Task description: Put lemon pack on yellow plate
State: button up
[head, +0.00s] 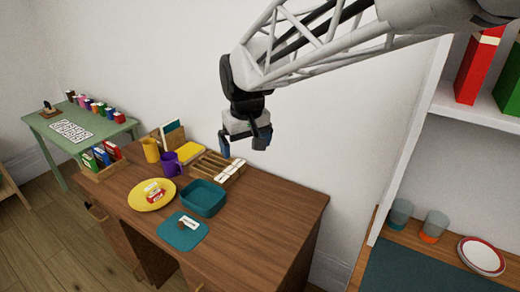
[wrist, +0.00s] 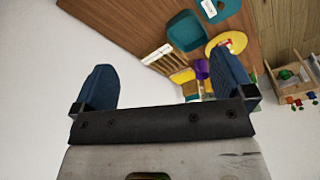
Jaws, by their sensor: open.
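The yellow plate (head: 139,205) lies on the wooden desk, left of the teal bowl. A small pack with yellow, white and red on it (head: 154,192) rests on the plate; it looks like the lemon pack, but its label is too small to read. In the wrist view the plate (wrist: 213,45) is partly covered by a finger. My gripper (head: 243,143) is open and empty, high above the back of the desk, right of the plate and well apart from it. Its two blue fingers are spread in the wrist view (wrist: 165,80).
A teal bowl (head: 204,197) stands beside the plate, with a teal mat (head: 180,238) bearing a small white item in front. Purple (head: 169,164) and yellow (head: 151,150) mugs and a wooden rack (head: 208,166) stand behind. The desk's right side (head: 270,220) is clear.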

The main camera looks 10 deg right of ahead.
jog(key=s+d+f+m, duration=0.1)
jog(key=s+d, duration=0.3)
jog(key=s, duration=0.7)
jog(key=s+d+f+m, duration=0.2)
jog(key=s+d, duration=0.2)
jog(key=s, duration=0.7)
jog(key=shift+s+f+t, duration=0.2)
jog(key=shift+t, duration=0.2)
